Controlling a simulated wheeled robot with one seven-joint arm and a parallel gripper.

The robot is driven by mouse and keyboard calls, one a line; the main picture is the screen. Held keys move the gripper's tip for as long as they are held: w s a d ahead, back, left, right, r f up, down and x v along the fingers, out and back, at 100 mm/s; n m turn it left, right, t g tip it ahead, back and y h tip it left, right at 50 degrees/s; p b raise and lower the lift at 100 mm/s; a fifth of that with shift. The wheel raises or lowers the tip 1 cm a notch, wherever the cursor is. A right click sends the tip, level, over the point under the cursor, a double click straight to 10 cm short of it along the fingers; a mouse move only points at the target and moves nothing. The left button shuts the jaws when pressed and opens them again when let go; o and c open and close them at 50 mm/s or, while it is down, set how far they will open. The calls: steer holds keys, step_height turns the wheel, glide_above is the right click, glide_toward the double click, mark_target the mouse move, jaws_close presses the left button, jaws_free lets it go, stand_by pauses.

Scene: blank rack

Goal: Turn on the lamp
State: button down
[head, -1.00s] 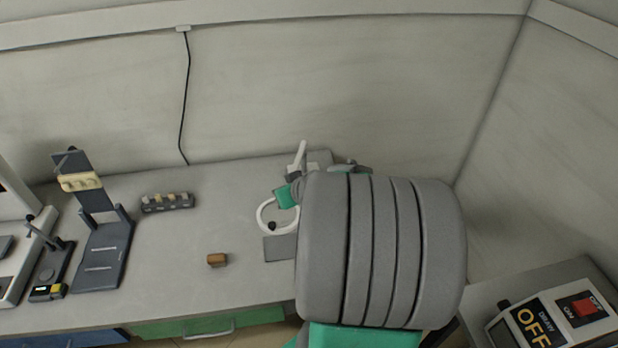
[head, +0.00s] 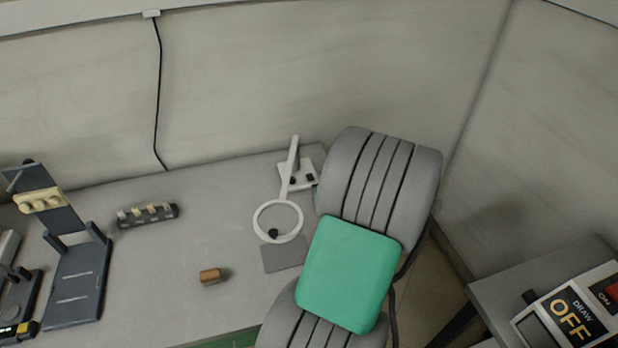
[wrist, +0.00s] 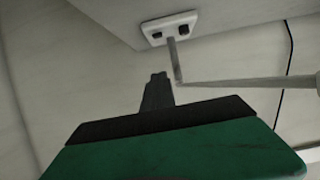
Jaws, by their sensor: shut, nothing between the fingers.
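The lamp (head: 291,160) stands at the back right of the grey table, with a white ring head (head: 257,218), a white arm and a white base (head: 284,177). The base has two dark buttons or switches; in the wrist view the base (wrist: 158,25) and its buttons show at the top. The lamp's arm (wrist: 245,82) crosses the right of that view. No glow shows on the lamp. My gripper (wrist: 158,78) is shut and empty, its dark fingertips below the base in the picture and apart from it. In the head view my own arm hides the gripper.
A dark stand (head: 75,285) and a small block with several knobs (head: 147,215) are on the table's left. A brown piece (head: 210,276) and a flat grey plate (head: 283,256) lie nearer. A box labelled OFF (head: 575,320) stands at lower right. Table between is clear.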

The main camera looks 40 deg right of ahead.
steer(key=p, duration=0.2)
glide_above(312, 177)
steer(key=s+a, duration=0.2)
step_height(312, 177, down, 3)
steer(key=f, duration=0.4)
steer(key=shift+w+d, duration=0.1)
steer(key=shift+d, duration=0.1)
steer(key=shift+f, duration=0.4)
